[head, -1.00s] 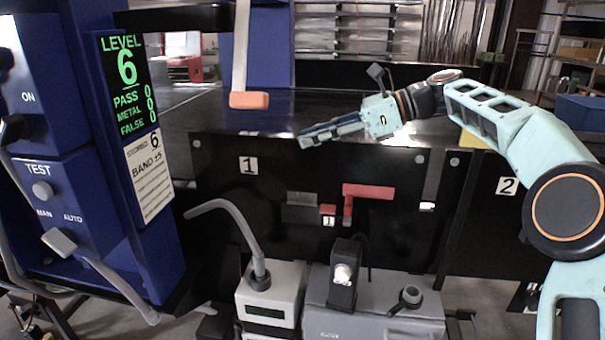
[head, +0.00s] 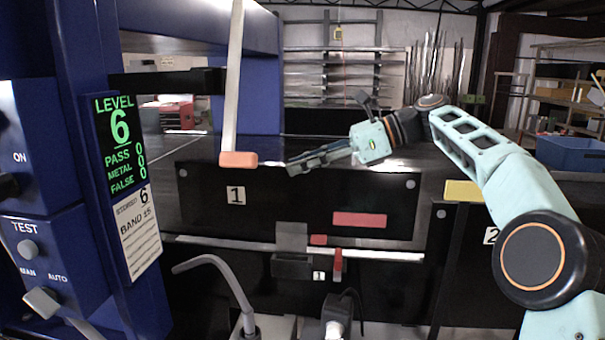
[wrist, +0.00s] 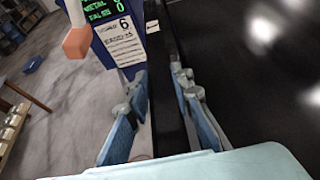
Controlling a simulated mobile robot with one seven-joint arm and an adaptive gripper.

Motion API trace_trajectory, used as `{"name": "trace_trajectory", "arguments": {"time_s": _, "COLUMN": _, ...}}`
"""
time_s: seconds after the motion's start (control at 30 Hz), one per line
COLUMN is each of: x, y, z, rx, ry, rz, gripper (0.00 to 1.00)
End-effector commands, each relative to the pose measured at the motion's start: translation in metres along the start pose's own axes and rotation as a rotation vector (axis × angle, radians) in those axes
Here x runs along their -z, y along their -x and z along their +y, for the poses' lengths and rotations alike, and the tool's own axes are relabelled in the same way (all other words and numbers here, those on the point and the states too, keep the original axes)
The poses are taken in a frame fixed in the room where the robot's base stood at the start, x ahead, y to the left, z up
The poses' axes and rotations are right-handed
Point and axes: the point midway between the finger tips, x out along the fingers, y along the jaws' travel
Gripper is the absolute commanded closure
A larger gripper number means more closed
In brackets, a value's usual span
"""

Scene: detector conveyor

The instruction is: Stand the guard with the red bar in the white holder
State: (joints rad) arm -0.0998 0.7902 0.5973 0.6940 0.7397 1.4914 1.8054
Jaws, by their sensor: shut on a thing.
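The guard with the red bar is a black upright panel (head: 300,200) marked 1, in the middle of the head view. Its red bar (head: 359,219) is at its lower right. My gripper (head: 300,165) reaches in from the right and is shut on the guard's top edge. In the wrist view, the fingers (wrist: 160,112) lie on either side of the black guard edge (wrist: 158,60). The guard looks upright, above a pale rail (head: 385,255). I cannot make out a white holder in either view.
An orange block (head: 238,159) on a pale strip hangs close to the guard's upper left. The blue cabinet (head: 60,190) with its display stands at left. A red latch (head: 338,262) is below the guard. A yellow bar (head: 464,190) is at right.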

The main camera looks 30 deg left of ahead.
Motion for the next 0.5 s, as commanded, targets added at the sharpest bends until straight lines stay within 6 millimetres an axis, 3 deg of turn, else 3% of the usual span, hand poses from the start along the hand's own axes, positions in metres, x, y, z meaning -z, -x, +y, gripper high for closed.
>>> {"name": "trace_trajectory", "arguments": {"time_s": 0.07, "x": -0.014, "y": 0.004, "z": 0.001, "rx": 0.002, "ry": 0.007, "rz": -0.007, "gripper": 1.00}}
{"name": "trace_trajectory", "arguments": {"time_s": 0.5, "x": -0.009, "y": 0.003, "z": 0.037, "rx": 0.003, "ry": 0.005, "rz": -0.004, "gripper": 1.00}}
